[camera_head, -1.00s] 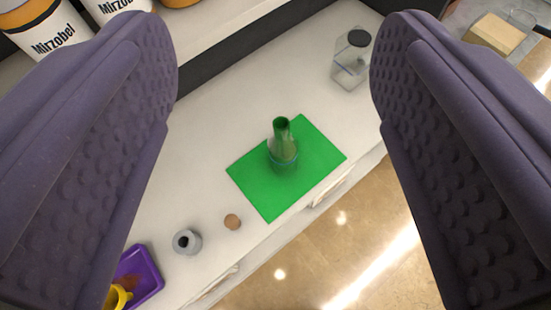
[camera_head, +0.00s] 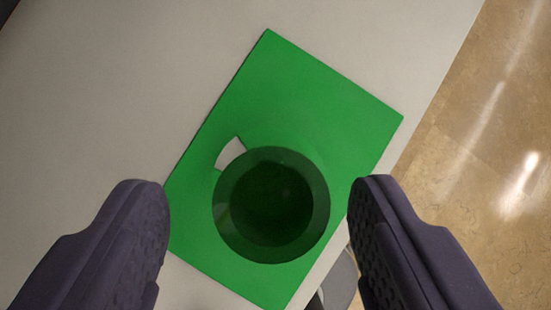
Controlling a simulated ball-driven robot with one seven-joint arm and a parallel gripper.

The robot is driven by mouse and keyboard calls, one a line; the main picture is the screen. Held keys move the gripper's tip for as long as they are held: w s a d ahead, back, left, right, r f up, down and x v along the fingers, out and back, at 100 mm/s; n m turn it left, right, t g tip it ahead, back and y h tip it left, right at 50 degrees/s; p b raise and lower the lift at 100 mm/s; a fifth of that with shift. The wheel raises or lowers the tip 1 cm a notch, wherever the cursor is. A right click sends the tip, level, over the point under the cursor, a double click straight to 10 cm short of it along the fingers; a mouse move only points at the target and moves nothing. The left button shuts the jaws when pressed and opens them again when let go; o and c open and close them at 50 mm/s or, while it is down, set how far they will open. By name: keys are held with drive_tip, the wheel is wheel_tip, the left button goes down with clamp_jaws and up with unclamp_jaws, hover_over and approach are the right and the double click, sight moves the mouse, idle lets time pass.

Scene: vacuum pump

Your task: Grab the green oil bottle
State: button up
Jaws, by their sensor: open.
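The green oil bottle (camera_head: 271,206) is seen from above, its dark round open mouth facing the camera. It stands on the green mat (camera_head: 310,95). A small white patch shows at the bottle's upper left. My gripper (camera_head: 260,205) is open, with one purple finger left of the bottle and the other right of it. I see a gap between the bottle and each finger in the picture. The bottle's lower body is hidden beneath its mouth, so I cannot tell how deep the fingers reach along it.
The white counter (camera_head: 110,90) is bare to the left of and above the mat. The counter's edge runs along the right, close to the mat's right corner, with the shiny brown floor (camera_head: 470,190) beyond. A grey object (camera_head: 340,280) shows partly near the right finger.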

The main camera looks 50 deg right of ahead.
sight(269, 158)
drive_tip(key=b+x, duration=0.1)
drive_tip(key=x, duration=0.3)
drive_tip(key=shift+w+d, duration=0.2)
drive_tip(key=shift+w, duration=0.05)
drive_tip(key=shift+r, duration=0.15)
clamp_jaws()
